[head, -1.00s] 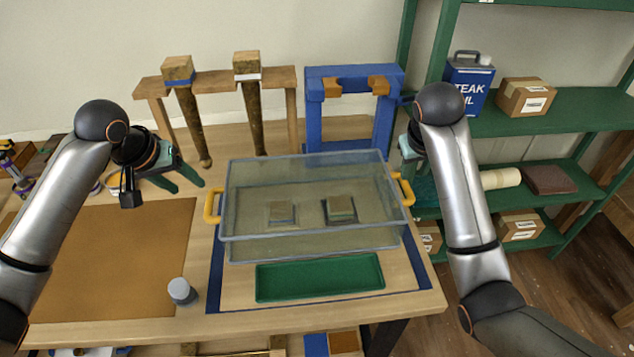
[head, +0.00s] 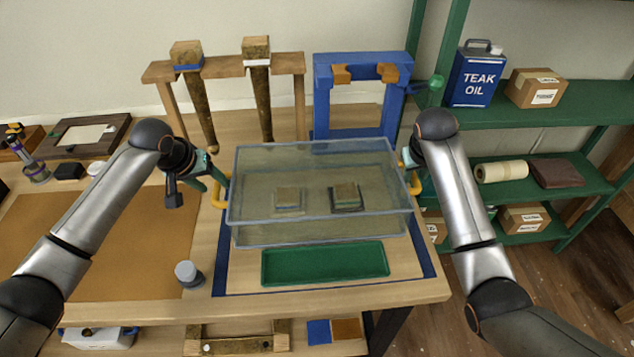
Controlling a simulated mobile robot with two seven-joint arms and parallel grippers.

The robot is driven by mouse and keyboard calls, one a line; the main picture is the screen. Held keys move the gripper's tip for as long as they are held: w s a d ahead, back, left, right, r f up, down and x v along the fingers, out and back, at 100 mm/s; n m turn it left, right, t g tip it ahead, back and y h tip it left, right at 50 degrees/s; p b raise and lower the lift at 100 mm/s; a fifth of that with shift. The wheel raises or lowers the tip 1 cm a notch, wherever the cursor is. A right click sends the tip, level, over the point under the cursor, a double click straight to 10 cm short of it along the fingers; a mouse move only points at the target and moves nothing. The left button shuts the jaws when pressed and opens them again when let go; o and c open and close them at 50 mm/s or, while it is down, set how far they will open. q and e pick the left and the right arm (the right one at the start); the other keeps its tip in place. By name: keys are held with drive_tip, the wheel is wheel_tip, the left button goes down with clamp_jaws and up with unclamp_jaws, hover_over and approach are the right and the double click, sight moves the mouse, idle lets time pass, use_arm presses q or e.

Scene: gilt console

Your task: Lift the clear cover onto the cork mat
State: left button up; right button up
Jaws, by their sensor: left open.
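The clear cover (head: 322,225) is a see-through box with a yellow handle on its left side (head: 220,194) and another on its right side (head: 416,184). It stands over two small blocks on the table. The cork mat (head: 90,245) lies flat and bare to the left. My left gripper (head: 222,183) is open at the left handle; whether its fingers are around the handle is unclear. My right gripper (head: 408,164) is at the right handle, its fingers mostly hidden behind my arm and the cover's edge.
A green tray (head: 325,264) lies in front of the cover, inside a dark blue border. A small grey-topped cylinder (head: 188,273) stands between mat and border. Behind are a wooden rack (head: 225,68) with two legs and a blue frame (head: 322,100). Green shelves (head: 560,119) stand right.

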sight(215, 185)
use_arm(q)
drive_tip(key=shift+x, duration=1.55)
use_arm(e)
drive_tip(key=shift+x, duration=1.55)
use_arm(q)
drive_tip(key=shift+c, duration=0.4)
use_arm(e)
drive_tip(key=shift+c, duration=0.4)
use_arm(q)
drive_tip(key=c, duration=0.5)
use_arm(e)
drive_tip(key=c, duration=0.5)
use_arm(q)
clamp_jaws()
use_arm(e)
clamp_jaws()
drive_tip(key=shift+r, duration=0.1)
